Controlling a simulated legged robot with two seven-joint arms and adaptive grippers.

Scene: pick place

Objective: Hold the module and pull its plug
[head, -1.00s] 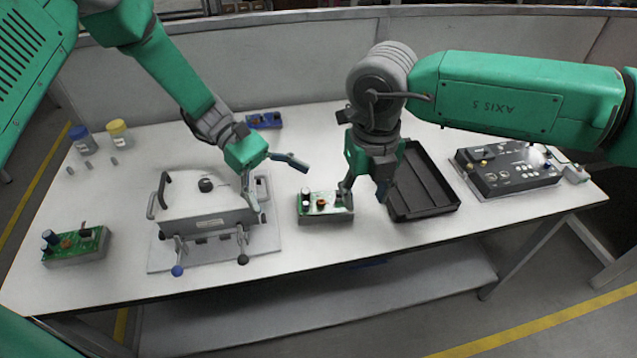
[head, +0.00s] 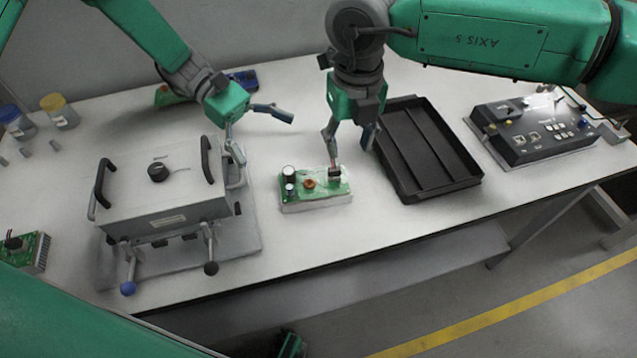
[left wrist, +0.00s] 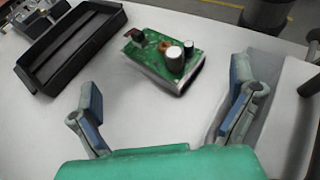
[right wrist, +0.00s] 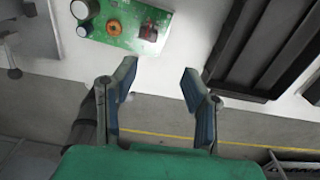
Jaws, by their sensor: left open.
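The module (head: 318,197) is a green circuit board on a pale block, lying flat on the white table. It carries capacitors and an orange ring-shaped part. A dark plug or connector (head: 335,174) sits at its right end; it also shows in the right wrist view (right wrist: 150,32) and the left wrist view (left wrist: 137,37). My right gripper (head: 352,153) is open and empty, with one finger just behind the plug, partly overlapping it in view. My left gripper (head: 263,136) is open and empty, left of and behind the module. In the left wrist view the module lies beyond its spread fingers.
A grey box with handles and clamp levers (head: 165,200) stands left of the module. A black tray (head: 440,160) lies to the right, with a black control panel (head: 530,130) beyond. Another green board (head: 30,250) is at far left. Bare table lies in front of the module.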

